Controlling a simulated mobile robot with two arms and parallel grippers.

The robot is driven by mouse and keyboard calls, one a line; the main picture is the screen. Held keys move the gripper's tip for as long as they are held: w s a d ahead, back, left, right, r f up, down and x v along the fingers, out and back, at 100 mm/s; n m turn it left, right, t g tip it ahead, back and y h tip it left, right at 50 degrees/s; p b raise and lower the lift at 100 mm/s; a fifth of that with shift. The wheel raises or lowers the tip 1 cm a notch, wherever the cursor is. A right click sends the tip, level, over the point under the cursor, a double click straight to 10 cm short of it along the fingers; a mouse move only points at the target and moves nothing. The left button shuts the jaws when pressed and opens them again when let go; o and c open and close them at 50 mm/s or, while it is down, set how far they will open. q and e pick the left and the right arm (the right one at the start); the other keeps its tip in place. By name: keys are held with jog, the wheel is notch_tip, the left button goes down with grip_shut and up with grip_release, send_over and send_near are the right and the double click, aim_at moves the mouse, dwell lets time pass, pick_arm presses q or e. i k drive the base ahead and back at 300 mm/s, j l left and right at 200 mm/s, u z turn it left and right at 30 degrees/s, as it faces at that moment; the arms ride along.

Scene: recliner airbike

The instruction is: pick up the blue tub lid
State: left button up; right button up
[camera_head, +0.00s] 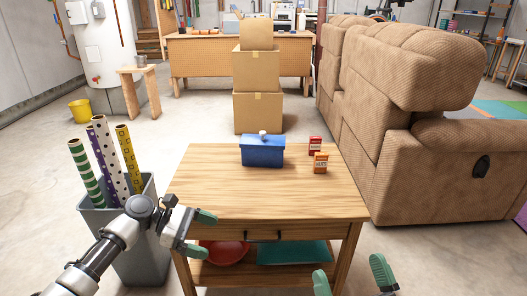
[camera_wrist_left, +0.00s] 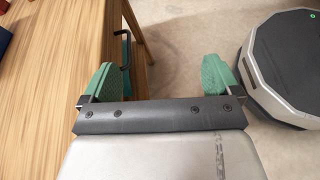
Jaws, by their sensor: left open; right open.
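A blue tub (camera_head: 262,155) stands upright on the wooden table (camera_head: 245,196), towards its back edge. Its blue lid (camera_head: 262,141) is on top and has a small pale knob (camera_head: 263,134). My left gripper (camera_head: 204,231) is open and empty at the table's front left, well apart from the tub. In the left wrist view its green fingers (camera_wrist_left: 160,78) are spread beside the table edge. My right gripper (camera_head: 352,275) is open and empty, low in front of the table's right side.
Red (camera_head: 315,145) and orange (camera_head: 320,162) boxes stand right of the tub. A grey bin (camera_head: 130,235) with wrapping rolls is left of the table. A brown recliner (camera_head: 430,150) is close on the right. The tabletop's front is clear. A drawer handle (camera_wrist_left: 126,50) sticks out near my left fingers.

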aim_at(262, 141)
jog(key=i, duration=1.3)
